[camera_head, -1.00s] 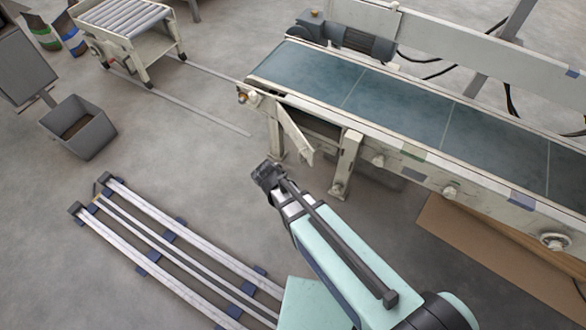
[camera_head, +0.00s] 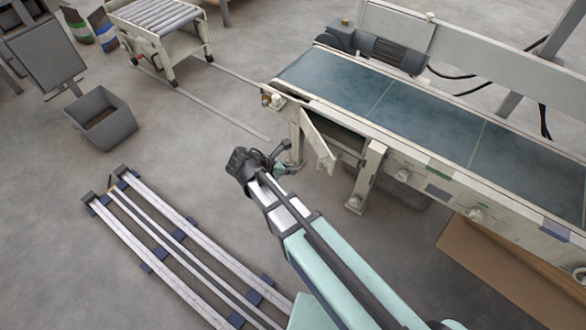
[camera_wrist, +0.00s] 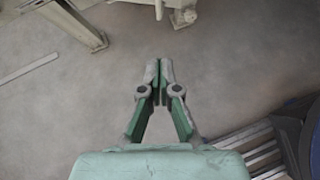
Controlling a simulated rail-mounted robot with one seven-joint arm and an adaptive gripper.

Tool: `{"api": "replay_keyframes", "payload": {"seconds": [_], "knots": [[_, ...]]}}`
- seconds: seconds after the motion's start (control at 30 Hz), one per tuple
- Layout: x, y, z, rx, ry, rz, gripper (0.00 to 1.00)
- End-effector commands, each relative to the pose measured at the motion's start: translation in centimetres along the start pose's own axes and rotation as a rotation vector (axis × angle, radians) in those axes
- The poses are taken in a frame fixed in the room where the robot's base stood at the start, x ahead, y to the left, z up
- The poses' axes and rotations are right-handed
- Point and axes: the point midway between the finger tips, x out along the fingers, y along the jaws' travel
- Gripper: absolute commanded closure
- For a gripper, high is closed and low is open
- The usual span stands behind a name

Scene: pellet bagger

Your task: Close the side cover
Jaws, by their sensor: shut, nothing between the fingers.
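The side cover (camera_head: 318,140) is a pale, narrow panel on the near side of the conveyor, by its left end. It stands swung outward, at an angle to the frame, leaving a dark gap behind it. My gripper (camera_head: 284,148) is left of the cover and in front of the conveyor's left leg, apart from the cover as far as the head view shows. In the wrist view my gripper (camera_wrist: 160,66) has its fingers together, empty, over bare floor. A pale part at the top edge of that view cannot be clearly identified.
The conveyor (camera_head: 430,120) has pale legs, one (camera_head: 367,178) right of the cover. A grey bin (camera_head: 104,120) and a roller cart (camera_head: 160,30) stand at the upper left. Metal rails (camera_head: 180,250) lie on the floor at the lower left. Floor between bin and conveyor is mostly clear.

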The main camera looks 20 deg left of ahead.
Motion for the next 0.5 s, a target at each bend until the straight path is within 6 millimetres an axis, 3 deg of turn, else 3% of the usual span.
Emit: {"api": "replay_keyframes", "payload": {"seconds": [0.43,0.5], "knots": [[8.7,0.0,-0.2,0.003,0.001,-0.001,1.00],[9.3,0.0,0.8,0.005,0.000,-0.001,1.00]]}}
